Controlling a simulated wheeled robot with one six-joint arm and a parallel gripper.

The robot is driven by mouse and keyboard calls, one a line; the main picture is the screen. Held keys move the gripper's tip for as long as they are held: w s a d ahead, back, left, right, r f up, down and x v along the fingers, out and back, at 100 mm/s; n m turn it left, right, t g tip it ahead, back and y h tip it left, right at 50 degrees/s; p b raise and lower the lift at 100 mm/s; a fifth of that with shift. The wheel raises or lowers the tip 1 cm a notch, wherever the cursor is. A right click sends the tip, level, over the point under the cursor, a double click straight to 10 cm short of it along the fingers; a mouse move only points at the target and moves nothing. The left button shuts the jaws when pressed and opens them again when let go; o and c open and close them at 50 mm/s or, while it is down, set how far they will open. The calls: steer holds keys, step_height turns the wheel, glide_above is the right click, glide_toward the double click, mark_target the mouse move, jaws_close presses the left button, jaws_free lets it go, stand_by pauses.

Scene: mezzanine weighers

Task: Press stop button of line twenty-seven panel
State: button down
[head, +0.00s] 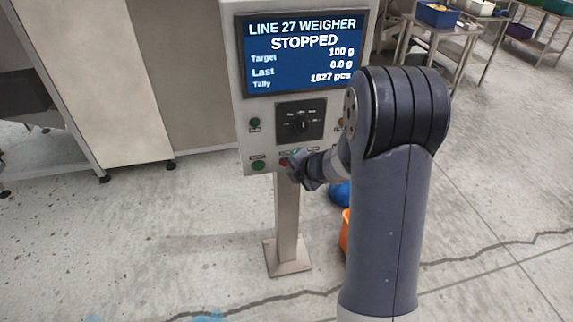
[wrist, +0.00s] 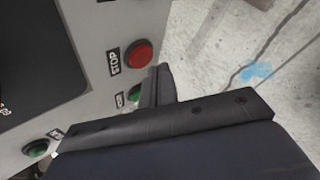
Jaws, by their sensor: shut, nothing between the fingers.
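The line 27 panel (head: 240,110) is a grey box on a post, and its screen (head: 302,50) reads "LINE 27 WEIGHER" and "STOPPED". The red stop button (head: 284,162) is low on the panel, just left of my gripper (head: 303,172). In the wrist view the red button (wrist: 139,54) stands beside its "STOP" label and is fully uncovered. My gripper (wrist: 160,84) is shut and empty, with its fingertips close to the red button. An apparent gap shows there, but contact cannot be told for sure. My fingers partly cover a green button (wrist: 135,94).
A green button (head: 258,166) is left of the red one. A dark selector knob (head: 301,123) sits above. An orange bin (head: 345,232) and a blue object (head: 340,194) stand on the floor behind my arm. Beige cabinets are left, metal tables at back right.

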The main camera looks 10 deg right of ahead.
steer(key=s+b, duration=0.1)
steer(key=s, duration=0.4)
steer(key=shift+b, duration=0.35)
stand_by(0.7)
steer(key=shift+s+b, duration=0.65)
steer(key=shift+s, duration=1.25)
